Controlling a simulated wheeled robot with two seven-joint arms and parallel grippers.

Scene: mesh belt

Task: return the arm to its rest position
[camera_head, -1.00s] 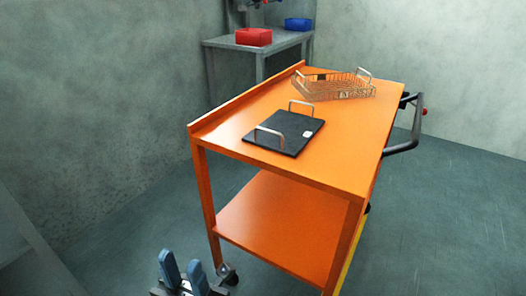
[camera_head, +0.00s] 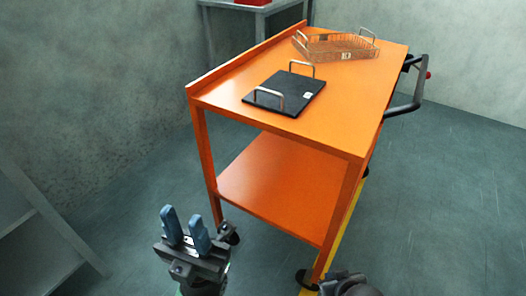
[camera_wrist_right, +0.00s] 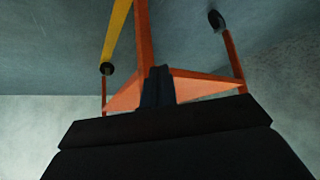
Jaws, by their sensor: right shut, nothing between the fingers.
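My left gripper (camera_head: 183,217) is low in the head view, in front of the orange trolley's near left leg in the picture. Its two blue fingers stand apart with nothing between them. My right gripper (camera_wrist_right: 157,84) shows in the right wrist view with its dark fingers together and nothing held. A dark part of my right arm shows at the bottom edge of the head view, with its fingers not clearly visible there.
The orange trolley (camera_head: 225,99) carries a black tray (camera_head: 290,88) with two handles and a wire basket (camera_head: 335,46). A grey table (camera_head: 270,10) stands behind, with a red box cut off. A grey shelf (camera_head: 40,235) is at left. Floor at right is clear.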

